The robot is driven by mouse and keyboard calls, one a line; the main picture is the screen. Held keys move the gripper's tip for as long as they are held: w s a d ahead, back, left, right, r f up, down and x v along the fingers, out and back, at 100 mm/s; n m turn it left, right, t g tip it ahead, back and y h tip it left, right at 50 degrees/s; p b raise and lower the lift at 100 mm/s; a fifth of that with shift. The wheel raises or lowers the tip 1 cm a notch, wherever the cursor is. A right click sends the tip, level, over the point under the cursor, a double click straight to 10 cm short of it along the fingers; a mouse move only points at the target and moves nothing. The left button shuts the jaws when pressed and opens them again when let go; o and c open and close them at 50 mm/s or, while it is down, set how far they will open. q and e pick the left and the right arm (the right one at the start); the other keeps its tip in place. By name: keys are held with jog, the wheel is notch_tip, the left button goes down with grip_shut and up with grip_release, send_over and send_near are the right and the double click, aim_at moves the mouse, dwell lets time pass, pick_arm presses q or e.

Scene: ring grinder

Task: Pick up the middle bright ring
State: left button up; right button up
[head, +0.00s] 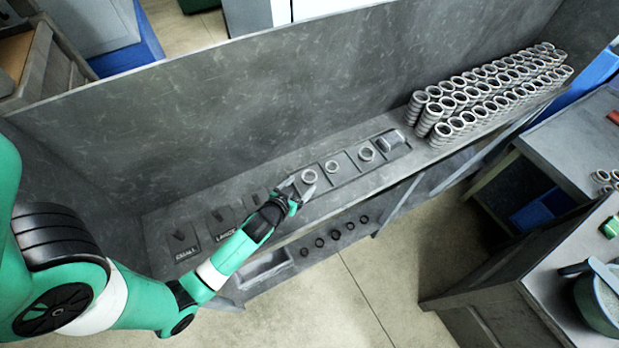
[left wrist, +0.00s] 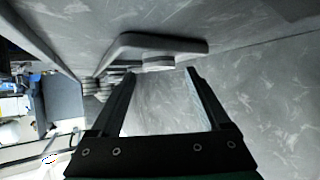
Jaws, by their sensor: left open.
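Three bright rings lie in a row on the grey ledge in the head view: a near left ring (head: 309,177), the middle bright ring (head: 333,167) and a right ring (head: 366,154). My left gripper (head: 297,188) is at the left ring, just left of the middle one. In the left wrist view my left gripper (left wrist: 160,73) has its two fingers spread wide with nothing between them. A pale ring (left wrist: 158,62) on a grey plate (left wrist: 145,42) shows just beyond the fingertips; I cannot tell which ring it is. My right gripper is not in view.
Many stacked rings (head: 490,90) fill the right end of the ledge. A tall grey panel (head: 230,105) stands behind it. Dark labelled plates (head: 187,240) lie at the left. Several dark knobs (head: 335,234) line the front. A grey workbench (head: 500,290) stands at right.

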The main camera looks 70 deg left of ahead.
aim_at(312, 174)
pick_arm(q)
jog(key=b+x, duration=0.1)
jog(key=x, duration=0.4)
jog(key=shift+w+a+r, duration=0.1)
jog(key=shift+w+r, duration=0.05)
jog(key=shift+w, duration=0.05)
jog(key=c, duration=1.2)
jog(key=shift+c, duration=0.2)
jog(key=shift+r, duration=0.1)
